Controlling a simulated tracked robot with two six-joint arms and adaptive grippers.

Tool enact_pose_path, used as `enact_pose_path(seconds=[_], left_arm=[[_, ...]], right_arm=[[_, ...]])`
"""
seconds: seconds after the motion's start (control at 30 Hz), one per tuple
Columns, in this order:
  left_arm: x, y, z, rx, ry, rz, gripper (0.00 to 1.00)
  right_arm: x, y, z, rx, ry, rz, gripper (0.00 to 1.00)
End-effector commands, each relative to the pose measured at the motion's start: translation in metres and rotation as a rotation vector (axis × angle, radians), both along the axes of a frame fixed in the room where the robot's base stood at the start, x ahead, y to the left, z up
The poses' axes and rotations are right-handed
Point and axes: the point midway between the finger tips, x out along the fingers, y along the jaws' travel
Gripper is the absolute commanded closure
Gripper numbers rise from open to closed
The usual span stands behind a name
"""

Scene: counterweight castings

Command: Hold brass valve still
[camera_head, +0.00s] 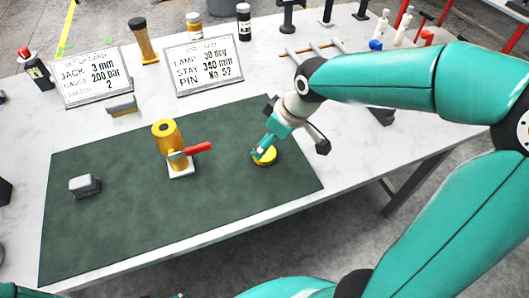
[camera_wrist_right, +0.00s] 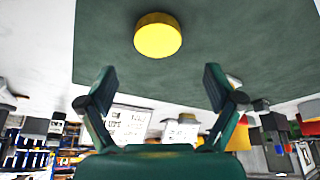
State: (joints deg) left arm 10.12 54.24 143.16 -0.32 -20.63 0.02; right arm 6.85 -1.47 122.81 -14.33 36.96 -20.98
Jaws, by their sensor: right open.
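The brass valve (camera_head: 164,134) stands upright on a small white base on the dark green mat (camera_head: 110,220). Its red lever handle (camera_head: 197,149) points right. A round yellow piece (camera_head: 265,158) lies on the mat to the right of the valve. My right gripper (camera_head: 259,152) is at this yellow piece, well apart from the valve. In the right wrist view its two fingers are spread and empty, with the yellow piece (camera_wrist_right: 158,38) beyond the tips. A yellow and red shape (camera_wrist_right: 240,138) behind one finger may be the valve. My left gripper does not show.
A grey block (camera_head: 84,185) lies on the mat's left side. The mat is clear between valve and grey block.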

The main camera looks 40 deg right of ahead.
Motion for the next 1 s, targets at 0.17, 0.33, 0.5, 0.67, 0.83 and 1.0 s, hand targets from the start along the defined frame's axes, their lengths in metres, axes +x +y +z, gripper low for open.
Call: enact_pose_path(seconds=[0.17, 0.33, 0.5, 0.67, 0.83, 1.0], left_arm=[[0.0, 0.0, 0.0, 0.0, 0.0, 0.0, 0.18], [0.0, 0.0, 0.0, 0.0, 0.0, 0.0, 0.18], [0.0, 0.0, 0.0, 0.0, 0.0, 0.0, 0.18], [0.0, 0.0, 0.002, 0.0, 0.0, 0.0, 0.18], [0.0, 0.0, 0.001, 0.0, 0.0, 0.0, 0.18], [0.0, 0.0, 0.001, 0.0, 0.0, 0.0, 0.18]], right_arm=[[0.002, 0.001, -0.006, 0.001, -0.001, -0.001, 0.09], [0.002, 0.001, -0.006, 0.0, 0.0, -0.001, 0.09], [0.002, 0.0, -0.013, 0.001, 0.005, -0.001, 0.09], [0.004, -0.001, -0.035, 0.002, 0.007, -0.002, 0.09], [0.012, 0.001, -0.054, 0.001, 0.002, -0.001, 0.09], [0.013, 0.002, -0.057, 0.0, 0.0, -0.002, 0.09]])
